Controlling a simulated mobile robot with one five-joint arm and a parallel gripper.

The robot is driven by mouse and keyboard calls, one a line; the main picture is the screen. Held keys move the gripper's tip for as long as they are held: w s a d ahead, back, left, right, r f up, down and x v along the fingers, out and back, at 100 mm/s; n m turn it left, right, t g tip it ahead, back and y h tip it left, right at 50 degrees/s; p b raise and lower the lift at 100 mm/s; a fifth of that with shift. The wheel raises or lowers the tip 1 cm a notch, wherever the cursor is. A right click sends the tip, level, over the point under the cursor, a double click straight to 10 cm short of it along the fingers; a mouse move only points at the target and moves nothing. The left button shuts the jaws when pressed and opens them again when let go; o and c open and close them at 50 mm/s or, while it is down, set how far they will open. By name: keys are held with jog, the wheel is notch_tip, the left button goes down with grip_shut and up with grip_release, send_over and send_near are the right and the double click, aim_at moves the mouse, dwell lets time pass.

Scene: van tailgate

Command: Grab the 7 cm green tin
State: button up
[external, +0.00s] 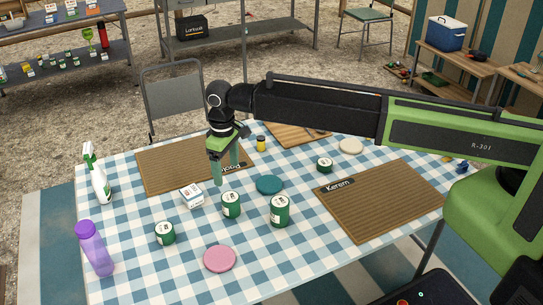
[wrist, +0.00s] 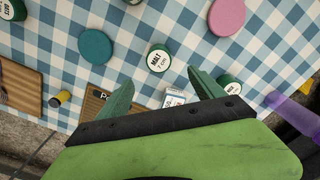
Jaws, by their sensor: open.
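A green tin with a white lid label reading "MALT 7 cm" (wrist: 158,58) stands upright in the wrist view, beyond the gap between my fingertips. In the external view it appears to be the middle green tin (external: 231,205). My gripper (external: 226,175) is open and empty, pointing down above the table, behind and slightly left of this tin. Its two green fingers (wrist: 160,92) stand wide apart in the wrist view. Other green tins are a taller one (external: 280,212), a low one at left (external: 165,233) and a low one at right (external: 325,165).
A teal disc (external: 269,185) lies close to the middle tin; a pink disc (external: 220,258) lies nearer the front. A spray bottle (external: 100,182) and purple bottle (external: 95,250) stand at left. The "Kerem" mat (external: 385,205) is bare.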

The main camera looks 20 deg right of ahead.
aim_at(230, 197)
notch_tip(230, 197, down, 10)
jog(key=b, duration=0.9)
jog(key=shift+f, duration=0.2)
jog(key=f+b, duration=0.5)
jog(key=shift+d+f, duration=0.2)
jog(key=shift+r, duration=0.2)
jog(key=c, duration=1.6)
jog(key=shift+o, duration=0.2)
jog(key=shift+r, duration=0.1)
notch_tip(230, 197, up, 4)
jog(key=p, duration=0.4)
jog(key=shift+r+p, duration=0.1)
jog(key=shift+p, duration=0.2)
jog(key=w+d+r+p, duration=0.3)
jog(key=d+r+p, duration=0.3)
jog(key=d, duration=0.5)
jog(key=shift+d+r, duration=0.15)
jog(key=shift+r, duration=0.15)
